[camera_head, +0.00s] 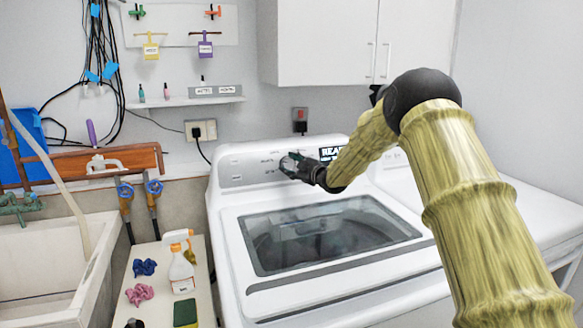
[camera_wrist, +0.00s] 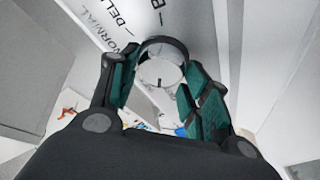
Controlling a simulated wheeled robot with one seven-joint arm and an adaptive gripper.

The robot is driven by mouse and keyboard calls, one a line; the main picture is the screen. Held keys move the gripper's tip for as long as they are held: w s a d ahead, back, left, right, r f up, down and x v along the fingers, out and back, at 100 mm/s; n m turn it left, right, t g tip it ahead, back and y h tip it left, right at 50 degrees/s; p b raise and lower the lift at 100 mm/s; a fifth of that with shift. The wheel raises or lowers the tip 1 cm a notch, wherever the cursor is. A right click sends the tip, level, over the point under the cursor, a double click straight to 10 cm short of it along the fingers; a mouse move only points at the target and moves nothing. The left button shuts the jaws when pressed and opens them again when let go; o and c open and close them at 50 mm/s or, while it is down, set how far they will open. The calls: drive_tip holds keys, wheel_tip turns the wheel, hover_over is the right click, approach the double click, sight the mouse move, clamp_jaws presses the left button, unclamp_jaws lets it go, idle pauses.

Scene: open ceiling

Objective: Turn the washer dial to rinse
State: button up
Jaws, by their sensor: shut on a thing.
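The white top-loading washer (camera_head: 228,232) stands against the wall, with its control panel (camera_head: 238,172) at the back. My gripper (camera_head: 290,164) is at the panel, its green-padded fingers shut on the dial. In the wrist view the round, pale dial (camera_wrist: 162,72) has a dark ring and a short dark mark at its lower edge. My gripper (camera_wrist: 158,92) has one finger on each side of it. Labels reading NORMAL and DELI, partly cut off, lie above left of the dial. I cannot read a rinse label.
A narrow bench (camera_head: 165,304) left of the washer holds a spray bottle (camera_head: 180,265), crumpled cloths and a sponge. A sink (camera_head: 45,265) stands at far left. White cabinets (camera_head: 335,40) hang above the washer. The glass lid (camera_head: 320,235) is closed.

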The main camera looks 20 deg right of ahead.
drive_tip(key=shift+n+g, duration=0.3)
drive_tip(key=shift+n, duration=0.3)
drive_tip(key=o, duration=1)
drive_tip(key=shift+d, duration=0.1)
drive_tip(key=v, duration=1.2)
drive_tip(key=shift+d+f, duration=0.1)
